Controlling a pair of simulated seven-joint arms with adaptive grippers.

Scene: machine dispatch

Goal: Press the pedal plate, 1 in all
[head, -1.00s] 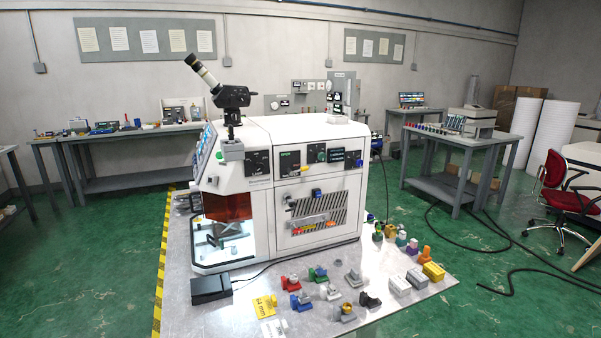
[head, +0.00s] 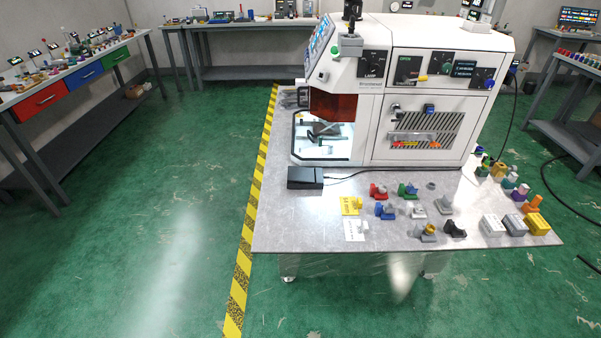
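The pedal plate (head: 305,177) looks like a low black box. It lies on the metal table top (head: 290,225) near its left edge, in front of the white machine (head: 372,160). A dark cable runs from it to the right along the machine's base. Whether the plate is pressed down cannot be made out. Neither of my grippers shows in the head view.
Several small coloured fixtures, such as a red one (head: 378,190) and a blue one (head: 384,211), lie right of the pedal. A yellow card (head: 350,205) and a white card (head: 355,230) lie nearer. The table's front left is bare. Yellow-black tape (head: 243,265) marks the floor.

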